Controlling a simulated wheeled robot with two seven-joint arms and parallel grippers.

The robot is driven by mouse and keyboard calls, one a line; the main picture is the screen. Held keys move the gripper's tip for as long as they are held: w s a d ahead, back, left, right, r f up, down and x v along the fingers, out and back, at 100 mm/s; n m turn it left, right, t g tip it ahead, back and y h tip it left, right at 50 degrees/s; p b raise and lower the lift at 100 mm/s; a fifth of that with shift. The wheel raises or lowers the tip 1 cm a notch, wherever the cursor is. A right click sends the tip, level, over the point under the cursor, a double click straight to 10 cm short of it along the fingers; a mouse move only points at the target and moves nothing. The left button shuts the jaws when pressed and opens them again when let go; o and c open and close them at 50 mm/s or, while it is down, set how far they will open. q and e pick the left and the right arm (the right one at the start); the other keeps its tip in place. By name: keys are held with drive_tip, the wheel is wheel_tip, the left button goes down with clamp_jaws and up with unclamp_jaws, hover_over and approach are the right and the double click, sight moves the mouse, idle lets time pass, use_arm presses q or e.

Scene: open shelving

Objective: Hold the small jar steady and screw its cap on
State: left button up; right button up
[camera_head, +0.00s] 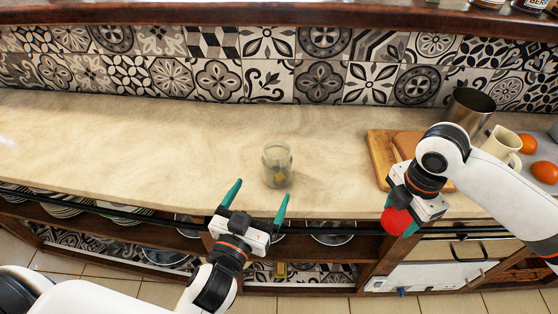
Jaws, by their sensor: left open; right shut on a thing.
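The small jar (277,165) stands upright on the beige counter, clear glass with an open top and something yellowish showing in it. My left gripper (256,194) is open and empty, its green fingers at the counter's front edge, just in front of the jar and apart from it. My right gripper (388,213) is shut on the red cap (397,221), held near the counter's front edge, to the right of the jar. The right fingers are partly hidden by the gripper body and the cap.
A wooden cutting board (378,150) lies right of the jar, partly behind my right arm. A metal cup (469,108), a cream mug (502,143) and orange-red fruits (544,172) stand at the far right. The counter (130,140) left of the jar is clear. Plates sit on shelves below.

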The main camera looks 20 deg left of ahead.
use_arm(q)
drive_tip(key=shift+w, duration=0.4)
use_arm(e)
drive_tip(key=shift+w, duration=0.1)
use_arm(q)
drive_tip(key=p, duration=0.1)
approach(281, 156)
drive_tip(key=w, duration=0.3)
drive_tip(key=shift+d+r, duration=0.15)
drive_tip(key=shift+r, duration=0.15)
use_arm(e)
drive_tip(key=shift+r, duration=0.65)
use_arm(q)
drive_tip(key=shift+w+f, duration=0.15)
drive_tip(key=shift+w, duration=0.4)
use_arm(e)
drive_tip(key=shift+w, duration=0.1)
